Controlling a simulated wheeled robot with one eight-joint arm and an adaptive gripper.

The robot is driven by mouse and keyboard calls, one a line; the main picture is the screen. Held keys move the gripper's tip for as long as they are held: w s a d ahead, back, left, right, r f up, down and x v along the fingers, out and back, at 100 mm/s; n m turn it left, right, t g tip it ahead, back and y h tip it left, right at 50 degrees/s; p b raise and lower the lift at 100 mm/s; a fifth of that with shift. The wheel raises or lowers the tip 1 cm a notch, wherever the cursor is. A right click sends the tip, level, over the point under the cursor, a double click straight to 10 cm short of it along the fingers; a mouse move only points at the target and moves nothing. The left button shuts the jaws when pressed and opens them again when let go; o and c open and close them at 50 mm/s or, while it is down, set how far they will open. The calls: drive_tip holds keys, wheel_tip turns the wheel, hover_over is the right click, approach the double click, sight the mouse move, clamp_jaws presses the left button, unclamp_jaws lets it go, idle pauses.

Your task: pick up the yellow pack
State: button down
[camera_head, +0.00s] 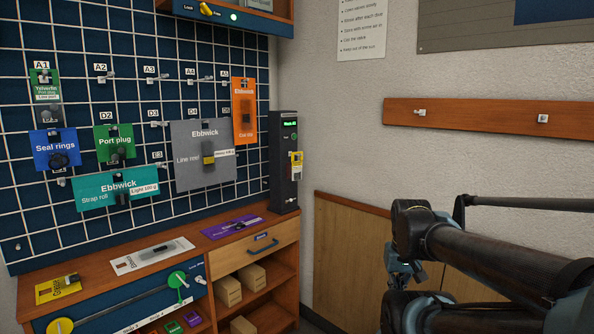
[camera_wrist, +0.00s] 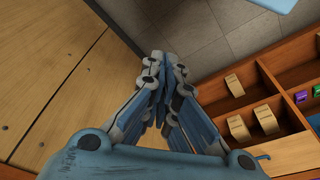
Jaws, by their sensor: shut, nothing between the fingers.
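A yellow pack (camera_head: 58,289) with a dark item on it lies flat on the left end of the wooden bench top in the head view. It is not visible in the wrist view. My gripper (camera_wrist: 163,62) is shut and empty in the wrist view, with its fingers together. In the head view the gripper is partly seen below my arm at the right, far from the yellow pack and beyond the bench's right end.
Other packs hang on the wall grid (camera_head: 90,55). A white pack (camera_head: 152,254) and a purple pack (camera_head: 232,227) lie on the bench. A black device (camera_head: 284,160) with a small yellow tag stands at its back right corner. Cardboard boxes (camera_head: 228,291) fill shelves below.

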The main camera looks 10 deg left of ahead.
sight(299, 162)
drive_tip(key=c, duration=2.3)
unclamp_jaws()
drive_tip(key=o, duration=0.5)
drive_tip(key=shift+s+a+r, duration=0.1)
drive_tip(key=shift+s+r, duration=0.1)
drive_tip(key=shift+c, duration=0.2)
drive_tip(key=o, duration=1.2)
drive_tip(key=w+a+r+n+t+y, duration=0.1)
drive_tip(key=w+a+r+n+y, duration=0.1)
drive_tip(key=w+a, duration=0.2)
drive_tip(key=shift+w+a, duration=0.25)
drive_tip(key=shift+w, duration=0.05)
drive_tip(key=w+a+r+n+t+y, duration=0.35)
drive_tip(key=w+a+r, duration=0.5)
drive_tip(key=w, duration=0.35)
drive_tip(key=w+a+r+n+t+y, duration=0.2)
drive_tip(key=w+a+r+t+y, duration=0.25)
drive_tip(key=w+a+r, duration=0.65)
drive_tip(key=w+a+t, duration=0.1)
drive_tip(key=w, duration=0.6)
drive_tip(key=w+a+r+t, duration=0.1)
drive_tip(key=w+a, duration=0.1)
drive_tip(key=w, duration=0.5)
drive_tip(key=w+a+t, duration=0.1)
drive_tip(key=w+a, duration=0.1)
drive_tip(key=w, duration=0.5)
drive_tip(key=shift+w+r+y, duration=0.25)
drive_tip(key=shift+w+y, duration=0.05)
drive_tip(key=shift+y, duration=0.1)
drive_tip(key=shift+x, duration=2.55)
